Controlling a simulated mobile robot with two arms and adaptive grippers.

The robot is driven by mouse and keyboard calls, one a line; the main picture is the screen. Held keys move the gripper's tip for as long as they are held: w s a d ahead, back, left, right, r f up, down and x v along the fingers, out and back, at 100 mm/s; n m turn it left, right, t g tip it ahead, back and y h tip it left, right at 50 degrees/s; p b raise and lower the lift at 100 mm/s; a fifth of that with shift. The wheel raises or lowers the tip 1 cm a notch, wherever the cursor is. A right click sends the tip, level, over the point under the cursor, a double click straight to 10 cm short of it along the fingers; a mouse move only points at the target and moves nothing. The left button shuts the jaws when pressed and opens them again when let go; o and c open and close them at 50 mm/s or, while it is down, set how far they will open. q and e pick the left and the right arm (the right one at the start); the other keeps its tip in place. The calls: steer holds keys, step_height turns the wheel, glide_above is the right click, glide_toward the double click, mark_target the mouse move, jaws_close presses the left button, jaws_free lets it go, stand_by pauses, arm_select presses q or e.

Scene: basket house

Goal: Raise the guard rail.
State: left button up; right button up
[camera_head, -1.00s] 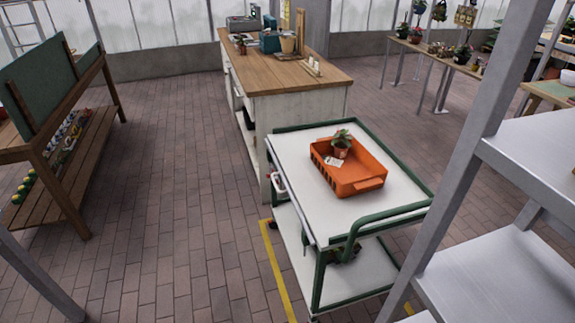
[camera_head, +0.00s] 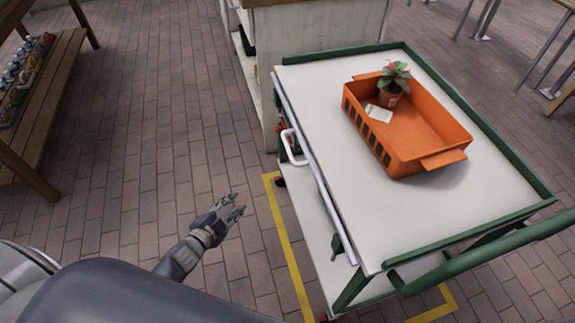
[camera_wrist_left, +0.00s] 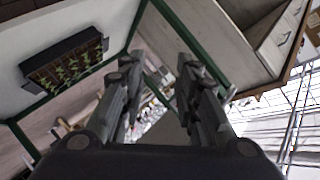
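The cart (camera_head: 345,150) has a white top with green raised rims on its far, right and near sides. A grey guard rail (camera_head: 310,160) runs along the cart's left edge, down close against the side of the top. A white loop handle (camera_head: 290,148) with red parts beside it is on that left side. My left gripper (camera_head: 238,203) is open and empty over the floor, left of the cart and apart from the rail. In the left wrist view its two fingers (camera_wrist_left: 155,85) are spread, with green cart posts beyond them. My right gripper is out of view.
An orange crate (camera_head: 440,132) with a potted plant (camera_head: 393,85) and a card stands on the cart top. A seedling tray (camera_wrist_left: 65,65) shows in the left wrist view. Yellow tape (camera_head: 287,250) marks the floor. A wooden bench (camera_head: 45,130) stands left, with clear bricks between.

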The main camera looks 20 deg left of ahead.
arm_select(q)
steer(key=w+r+m+t+h+b, duration=0.1)
steer(key=w+r+m+t+b, duration=0.1)
steer(key=w, duration=0.1)
steer(key=m+t+h+b, duration=0.1)
steer(key=m+h+b, duration=0.7)
steer(key=m+b, duration=0.3)
glide_toward(288, 146)
steer(key=x, duration=1)
steer(key=shift+f+p, duration=0.35)
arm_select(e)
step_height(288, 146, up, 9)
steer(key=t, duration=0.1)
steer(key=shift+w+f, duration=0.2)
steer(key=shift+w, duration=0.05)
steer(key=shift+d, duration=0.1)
arm_select(q)
jaws_close()
